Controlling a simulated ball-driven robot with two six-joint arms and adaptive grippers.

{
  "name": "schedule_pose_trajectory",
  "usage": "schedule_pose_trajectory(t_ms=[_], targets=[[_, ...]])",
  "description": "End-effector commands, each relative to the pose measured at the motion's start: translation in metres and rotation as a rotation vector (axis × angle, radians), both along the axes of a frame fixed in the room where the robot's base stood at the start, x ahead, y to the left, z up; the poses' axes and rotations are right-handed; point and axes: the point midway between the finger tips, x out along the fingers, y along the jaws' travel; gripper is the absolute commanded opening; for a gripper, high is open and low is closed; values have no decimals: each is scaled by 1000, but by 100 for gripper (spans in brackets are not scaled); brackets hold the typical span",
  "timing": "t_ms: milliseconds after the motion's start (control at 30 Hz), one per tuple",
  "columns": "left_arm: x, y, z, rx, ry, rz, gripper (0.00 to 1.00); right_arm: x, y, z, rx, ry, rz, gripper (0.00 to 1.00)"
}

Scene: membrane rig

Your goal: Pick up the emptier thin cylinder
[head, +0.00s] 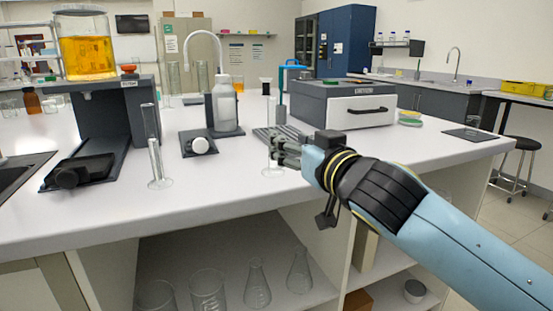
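One thin clear glass cylinder (155,158) stands upright near the bench's front edge, left of centre. A second thin clear cylinder (273,170) stands further right, near the front edge; its middle is partly hidden by my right gripper (272,140). My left gripper is not in view.
A dark stand (128,100) bears a jar of orange liquid (87,55) at left. A white bottle (224,110) sits in a dark holder behind the cylinders. A grey-and-white drawer box (345,105) stands behind my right gripper. Bench between the two cylinders is clear.

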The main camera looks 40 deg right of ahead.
Motion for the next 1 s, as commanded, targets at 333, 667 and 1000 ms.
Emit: schedule_pose_trajectory(t_ms=[333, 667, 1000], targets=[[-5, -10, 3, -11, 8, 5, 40, 44, -8, 2, 0, -1, 0, 46], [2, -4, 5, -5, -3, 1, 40, 87, -23, 0, 0, 0, 0, 46], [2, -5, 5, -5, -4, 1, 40, 92, -24, -1, -1, 2, 0, 41]])
